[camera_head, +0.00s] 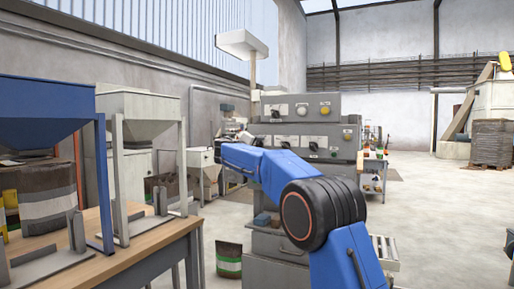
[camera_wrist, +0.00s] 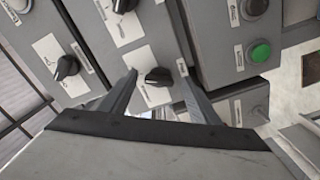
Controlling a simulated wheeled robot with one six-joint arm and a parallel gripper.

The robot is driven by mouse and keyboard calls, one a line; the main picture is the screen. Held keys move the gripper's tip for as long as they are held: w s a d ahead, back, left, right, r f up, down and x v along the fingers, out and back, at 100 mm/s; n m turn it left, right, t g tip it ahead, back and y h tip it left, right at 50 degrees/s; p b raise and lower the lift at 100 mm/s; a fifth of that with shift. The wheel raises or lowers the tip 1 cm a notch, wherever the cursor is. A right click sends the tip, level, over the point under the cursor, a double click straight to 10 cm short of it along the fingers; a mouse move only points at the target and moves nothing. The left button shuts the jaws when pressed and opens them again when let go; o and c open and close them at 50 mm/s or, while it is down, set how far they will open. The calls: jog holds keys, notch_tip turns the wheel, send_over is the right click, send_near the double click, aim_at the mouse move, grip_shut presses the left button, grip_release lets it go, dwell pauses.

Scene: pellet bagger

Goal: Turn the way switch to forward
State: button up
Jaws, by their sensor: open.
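A grey control panel (camera_head: 300,140) stands in the middle of the head view, with several black rotary switches on white plates. In the wrist view, my gripper (camera_wrist: 160,83) is open, its two fingers pointing at the panel. One black switch knob (camera_wrist: 158,76) appears between the fingertips; I see no clear contact with either finger. Its label is too small to read, so I cannot tell whether it is the way switch or where it points. Another black knob (camera_wrist: 66,67) lies to the left. In the head view my gripper's fingers are not clearly visible.
A green push button (camera_wrist: 260,52) and another black knob (camera_wrist: 254,8) sit on a box at the right of the wrist view. In the head view, a wooden bench (camera_head: 120,262) with hoppers stands at left. Open floor (camera_head: 440,210) lies to the right.

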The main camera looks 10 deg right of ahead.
jog(key=shift+w+d, duration=0.4)
jog(key=shift+w, duration=0.1)
jog(key=c, duration=1.1)
jog(key=shift+o, duration=0.2)
jog(key=n, duration=1.2)
jog(key=shift+r, duration=0.15)
